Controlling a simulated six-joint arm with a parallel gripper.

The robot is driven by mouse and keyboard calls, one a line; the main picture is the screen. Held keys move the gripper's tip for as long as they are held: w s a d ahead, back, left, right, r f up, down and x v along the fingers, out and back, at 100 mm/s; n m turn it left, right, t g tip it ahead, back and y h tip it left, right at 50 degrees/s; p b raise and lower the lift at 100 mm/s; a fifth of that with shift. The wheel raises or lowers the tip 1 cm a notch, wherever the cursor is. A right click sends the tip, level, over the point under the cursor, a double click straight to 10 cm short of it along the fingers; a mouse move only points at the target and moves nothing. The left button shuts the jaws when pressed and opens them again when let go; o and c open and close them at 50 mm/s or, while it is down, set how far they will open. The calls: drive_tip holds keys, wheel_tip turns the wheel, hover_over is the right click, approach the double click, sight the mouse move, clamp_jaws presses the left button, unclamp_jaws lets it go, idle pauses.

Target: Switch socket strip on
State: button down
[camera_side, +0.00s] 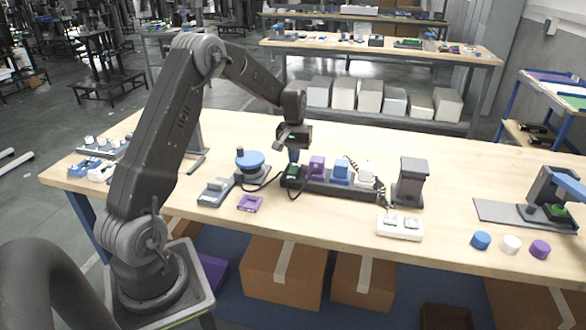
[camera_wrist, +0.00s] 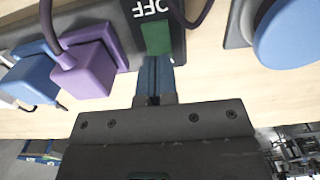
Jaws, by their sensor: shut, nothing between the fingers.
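The dark socket strip (camera_side: 330,187) lies on the wooden table in the side view, with a purple plug (camera_side: 317,166), a blue plug (camera_side: 341,172) and a white plug (camera_side: 364,175) in it. Its green switch (camera_side: 292,171) is at the left end. In the wrist view the switch (camera_wrist: 157,37) sits beside upside-down "OFF" lettering on the strip. My gripper (camera_side: 294,157) points down at the switch. In the wrist view its blue fingers (camera_wrist: 155,68) are shut with nothing between them, their tips at the switch's edge. I cannot tell whether they touch it.
A blue round-topped device (camera_side: 250,164) and a grey device (camera_side: 216,192) stand left of the strip. A dark block-shaped stand (camera_side: 411,182) is at its right end. A white box (camera_side: 399,225) sits in front. Cables loop near my gripper.

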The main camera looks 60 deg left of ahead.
drive_tip(key=shift+f, duration=0.95)
idle(0.3)
drive_tip(key=shift+r, duration=3.55)
drive_tip(key=shift+d+r, duration=0.1)
drive_tip(key=s+d+r+m+t, duration=0.1)
drive_tip(key=s+d+r+m, duration=0.1)
drive_tip(key=s+d+r, duration=0.35)
drive_tip(key=s+d+r+m+t, duration=0.1)
drive_tip(key=s+d+r+m, duration=0.1)
drive_tip(key=d+r, duration=0.6)
drive_tip(key=s+d+f+m+t, duration=0.1)
drive_tip(key=s+d+m+t, duration=0.2)
drive_tip(key=s+d, duration=1)
drive_tip(key=s+m, duration=0.2)
drive_tip(key=s, duration=0.1)
drive_tip(key=shift+s+d+t, duration=0.25)
drive_tip(key=shift+d+t, duration=0.05)
